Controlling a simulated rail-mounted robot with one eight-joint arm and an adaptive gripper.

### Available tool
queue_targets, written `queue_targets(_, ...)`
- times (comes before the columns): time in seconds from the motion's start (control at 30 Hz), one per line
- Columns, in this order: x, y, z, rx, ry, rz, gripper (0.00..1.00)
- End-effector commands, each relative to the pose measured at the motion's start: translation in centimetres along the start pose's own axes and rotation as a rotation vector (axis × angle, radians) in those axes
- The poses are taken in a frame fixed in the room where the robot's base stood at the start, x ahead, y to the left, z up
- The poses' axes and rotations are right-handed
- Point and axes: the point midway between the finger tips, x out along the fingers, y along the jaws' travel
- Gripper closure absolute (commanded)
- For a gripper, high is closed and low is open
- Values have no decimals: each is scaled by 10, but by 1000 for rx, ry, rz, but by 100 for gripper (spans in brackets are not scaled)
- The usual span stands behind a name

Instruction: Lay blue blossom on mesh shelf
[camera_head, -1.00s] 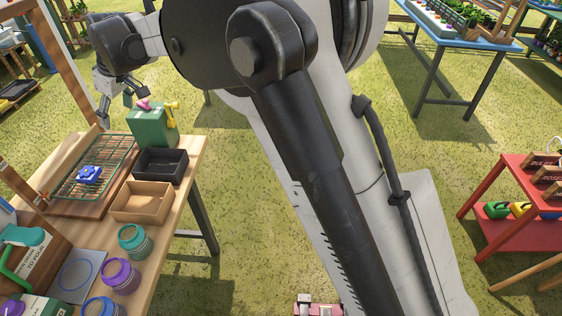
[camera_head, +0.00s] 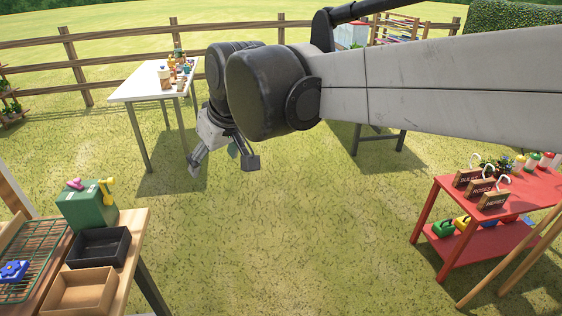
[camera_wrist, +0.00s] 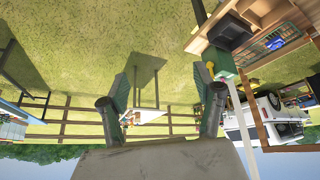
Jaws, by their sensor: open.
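The blue blossom (camera_head: 13,271) lies on the green mesh shelf (camera_head: 38,240) at the left edge of the head view. It also shows in the wrist view (camera_wrist: 275,43), on the mesh (camera_wrist: 258,50). My gripper (camera_head: 224,168) is open and empty, above the grass well to the right of the shelf. In the wrist view its two fingers (camera_wrist: 160,95) stand wide apart with nothing between them.
A green box (camera_head: 87,208) with pink and yellow pieces, a black tray (camera_head: 99,247) and a tan tray (camera_head: 80,291) stand beside the mesh shelf. A white table (camera_head: 150,82) stands behind. A red shelf unit (camera_head: 510,188) is at right. Open grass lies between.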

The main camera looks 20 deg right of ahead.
Motion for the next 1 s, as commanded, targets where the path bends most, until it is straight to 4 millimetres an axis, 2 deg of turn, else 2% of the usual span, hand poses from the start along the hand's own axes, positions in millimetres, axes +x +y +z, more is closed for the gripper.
queue_targets(0.03, -8, 10, 22, 34, 6, 20, 36)
queue_targets(0.2, -24, 34, 85, 143, 28, 79, 36)
queue_targets(0.4, -32, 51, 161, 266, 56, 148, 36)
queue_targets(0.5, -32, 56, 190, 315, 69, 175, 36)
queue_targets(0.6, -30, 59, 211, 350, 77, 195, 36)
queue_targets(0.7, -29, 60, 223, 369, 82, 206, 36)
queue_targets(1.0, -29, 61, 226, 377, 85, 210, 36)
